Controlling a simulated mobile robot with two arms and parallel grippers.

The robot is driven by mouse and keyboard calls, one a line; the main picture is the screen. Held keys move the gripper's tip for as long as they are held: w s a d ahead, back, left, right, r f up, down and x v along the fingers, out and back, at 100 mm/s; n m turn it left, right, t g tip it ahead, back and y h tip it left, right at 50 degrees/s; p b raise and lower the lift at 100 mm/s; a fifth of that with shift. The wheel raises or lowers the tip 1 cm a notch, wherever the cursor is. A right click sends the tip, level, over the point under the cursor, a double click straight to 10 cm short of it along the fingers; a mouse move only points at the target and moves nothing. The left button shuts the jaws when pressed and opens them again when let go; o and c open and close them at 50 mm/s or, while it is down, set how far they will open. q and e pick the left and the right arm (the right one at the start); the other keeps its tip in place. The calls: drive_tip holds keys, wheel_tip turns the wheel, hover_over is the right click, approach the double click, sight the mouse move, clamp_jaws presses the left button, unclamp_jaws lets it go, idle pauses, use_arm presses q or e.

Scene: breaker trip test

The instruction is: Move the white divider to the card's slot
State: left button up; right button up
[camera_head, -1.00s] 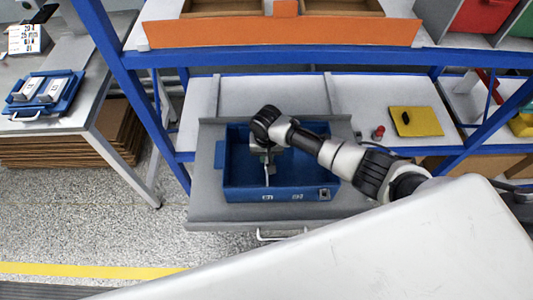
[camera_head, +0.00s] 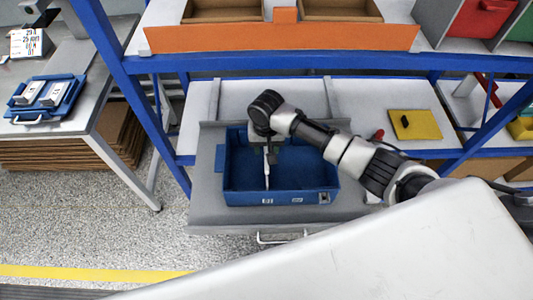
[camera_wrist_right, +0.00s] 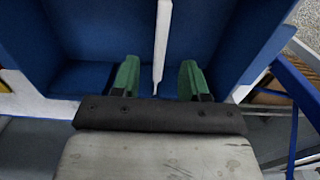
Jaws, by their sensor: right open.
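The white divider (camera_head: 267,174) stands upright in the blue bin (camera_head: 312,198), left of the bin's middle. In the right wrist view, the divider (camera_wrist_right: 162,40) shows as a thin white strip running between my green fingers. My right gripper (camera_head: 268,153) is over the bin, pointing down above the divider. In the wrist view, the right gripper (camera_wrist_right: 159,78) is open, with a finger on each side of the divider and visible gaps. Small marked labels (camera_head: 267,201) sit on the bin's front wall; I cannot read which slot they show. My left gripper is not in view.
The bin rests on a grey pulled-out tray (camera_head: 210,208) with a white handle (camera_head: 280,237). A blue shelf beam (camera_head: 380,62) crosses above. A yellow plate (camera_head: 415,123) and a red knob (camera_head: 379,134) are on the right. A blue tray (camera_head: 45,98) is on the left table.

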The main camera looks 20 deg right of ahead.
drive_tip(key=shift+r, duration=1.9)
